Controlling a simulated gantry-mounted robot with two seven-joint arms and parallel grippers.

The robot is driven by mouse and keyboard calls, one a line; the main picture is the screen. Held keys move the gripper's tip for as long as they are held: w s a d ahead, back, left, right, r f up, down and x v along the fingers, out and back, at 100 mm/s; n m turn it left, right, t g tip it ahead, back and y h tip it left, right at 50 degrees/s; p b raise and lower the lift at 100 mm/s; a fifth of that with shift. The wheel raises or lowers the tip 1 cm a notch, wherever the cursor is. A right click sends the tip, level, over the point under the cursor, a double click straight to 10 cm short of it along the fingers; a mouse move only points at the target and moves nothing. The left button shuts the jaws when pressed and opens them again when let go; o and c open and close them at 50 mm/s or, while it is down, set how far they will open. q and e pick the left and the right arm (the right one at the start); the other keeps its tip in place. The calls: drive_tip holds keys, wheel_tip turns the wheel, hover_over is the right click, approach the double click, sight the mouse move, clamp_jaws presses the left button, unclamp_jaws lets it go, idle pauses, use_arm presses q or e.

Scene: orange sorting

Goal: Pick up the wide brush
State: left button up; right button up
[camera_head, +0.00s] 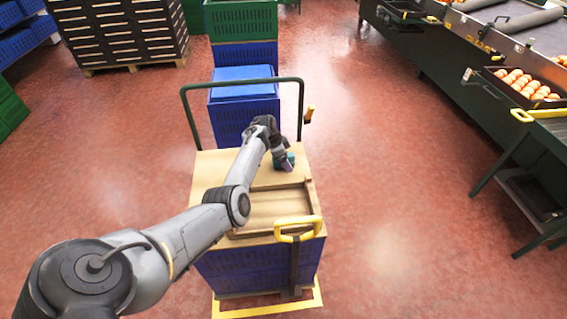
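My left arm reaches from the lower left over a cardboard-topped cart (225,165). My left gripper (284,162) points down near the far right part of the cart top. A small teal and purple object (287,166) is at its fingertips, and it may be the wide brush, but it is too small to be sure. The gripper partly hides it. I cannot tell whether the fingers are closed on it or only beside it. My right gripper is not in view.
The cart has a recessed tray (270,209), a yellow handle (297,222) at its near edge and a dark green push bar (240,82) behind. Blue crates (243,115) stand beyond. A conveyor with a crate of oranges (520,82) is at right. Red floor between is clear.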

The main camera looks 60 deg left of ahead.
use_arm(q)
drive_tip(key=c, duration=1.2)
drive_tip(key=shift+o, duration=0.2)
drive_tip(key=shift+r, duration=0.15)
drive_tip(key=shift+r+p, duration=0.45)
drive_tip(key=shift+r, duration=0.1)
wheel_tip(320, 180, up, 4)
drive_tip(key=shift+d+f+p, duration=0.1)
drive_tip(key=shift+f+p, duration=0.15)
drive_tip(key=shift+p, duration=0.75)
drive_tip(key=w+d+r+p, duration=0.2)
drive_tip(key=d+r+p, duration=0.3)
drive_tip(key=d, duration=0.6)
drive_tip(key=shift+w+d+r, duration=0.15)
drive_tip(key=shift+w+r, duration=0.05)
drive_tip(key=shift+r, duration=0.35)
